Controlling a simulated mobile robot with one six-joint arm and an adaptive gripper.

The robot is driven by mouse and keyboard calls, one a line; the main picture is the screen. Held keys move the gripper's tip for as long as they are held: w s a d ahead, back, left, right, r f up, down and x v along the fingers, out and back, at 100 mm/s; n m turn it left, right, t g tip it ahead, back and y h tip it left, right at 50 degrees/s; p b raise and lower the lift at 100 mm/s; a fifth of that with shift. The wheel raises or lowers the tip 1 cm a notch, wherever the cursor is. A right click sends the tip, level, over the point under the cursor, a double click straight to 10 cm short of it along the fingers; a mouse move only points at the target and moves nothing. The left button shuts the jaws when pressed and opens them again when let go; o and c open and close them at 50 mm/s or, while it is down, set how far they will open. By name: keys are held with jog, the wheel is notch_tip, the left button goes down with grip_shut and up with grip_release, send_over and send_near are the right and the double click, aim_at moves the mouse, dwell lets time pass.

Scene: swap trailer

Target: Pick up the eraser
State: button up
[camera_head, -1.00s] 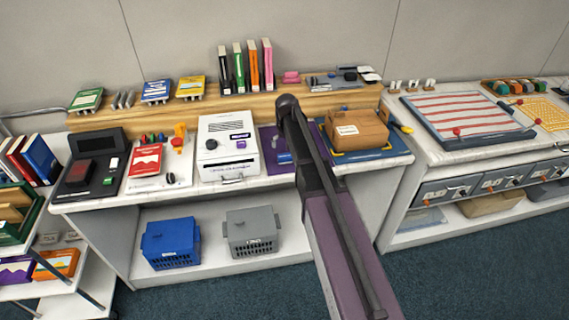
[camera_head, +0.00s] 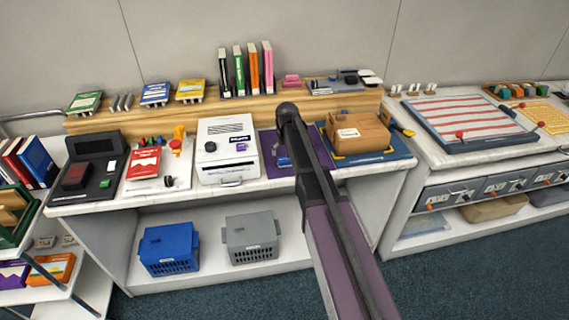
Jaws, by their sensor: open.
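A small pink block (camera_head: 291,80), which looks like the eraser, lies on top of the raised wooden ledge. It is just right of several upright books and left of a grey tray. My arm reaches up from the bottom of the view, and its dark upper joint stands in front of the counter, below and left of the pink block in the picture. My gripper's fingers do not show; they are hidden behind the arm or out of view. Nothing is seen touching the pink block.
Upright books (camera_head: 246,70) stand close left of the pink block, and a grey tray (camera_head: 322,87) with small items is close right. A white machine (camera_head: 228,150) and a cardboard box (camera_head: 356,130) stand on the counter below. Crates (camera_head: 168,249) sit on the lower shelf.

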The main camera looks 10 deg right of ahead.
aim_at(285, 159)
jog(key=shift+w+f+b, duration=0.2)
jog(key=shift+f+b, duration=0.95)
jog(key=shift+f, duration=0.05)
jog(key=shift+w+f+b, duration=0.2)
jog(key=shift+f+b, duration=0.9)
jog(key=shift+f, duration=0.1)
jog(key=c, duration=0.8)
